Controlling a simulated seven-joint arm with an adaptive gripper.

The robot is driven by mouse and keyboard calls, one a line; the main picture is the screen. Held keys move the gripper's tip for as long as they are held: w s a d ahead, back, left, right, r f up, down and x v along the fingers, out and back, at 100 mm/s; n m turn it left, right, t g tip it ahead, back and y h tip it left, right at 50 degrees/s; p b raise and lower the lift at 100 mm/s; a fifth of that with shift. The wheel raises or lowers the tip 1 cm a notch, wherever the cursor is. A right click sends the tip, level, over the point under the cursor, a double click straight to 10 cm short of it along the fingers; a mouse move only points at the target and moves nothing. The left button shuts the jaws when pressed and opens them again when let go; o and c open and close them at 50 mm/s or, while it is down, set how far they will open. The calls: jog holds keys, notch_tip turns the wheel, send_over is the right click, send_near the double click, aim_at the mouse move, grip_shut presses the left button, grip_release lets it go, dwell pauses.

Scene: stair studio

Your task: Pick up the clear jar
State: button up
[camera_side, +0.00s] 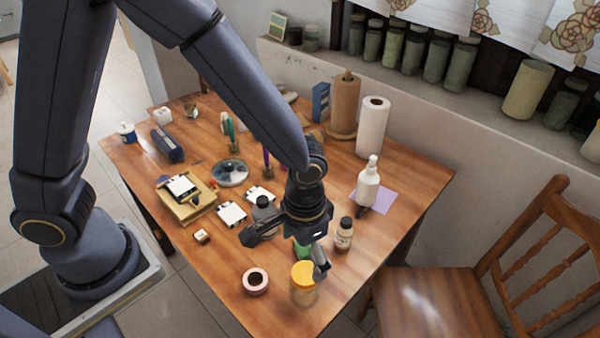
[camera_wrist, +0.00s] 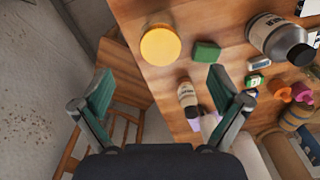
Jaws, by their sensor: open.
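The clear jar with a yellow-orange lid (camera_side: 304,294) stands upright near the table's front corner in the side view. In the wrist view its round lid (camera_wrist: 160,45) shows from above, beyond the fingertips and roughly centred between them; the lid hides most of the glass. My gripper (camera_side: 288,250) is open and empty above the table. One finger partly overlaps the jar's right edge in the side view; I cannot tell whether they touch. In the wrist view both fingers of my gripper (camera_wrist: 160,84) are spread wide with nothing between them.
A green block (camera_wrist: 207,52) lies close to the jar. A small dark-capped bottle (camera_side: 343,235) and a pink-rimmed roll (camera_side: 255,281) stand nearby. A grey bottle (camera_side: 265,211) stands behind my gripper. The table edge is close to the jar; a wooden chair (camera_side: 430,296) is at right.

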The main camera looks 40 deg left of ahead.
aim_at(304, 282)
notch_tip(304, 282, down, 12)
jog(key=shift+w, duration=0.1)
dwell(0.4)
jog(key=shift+c, duration=0.3)
jog(key=c, duration=1.3)
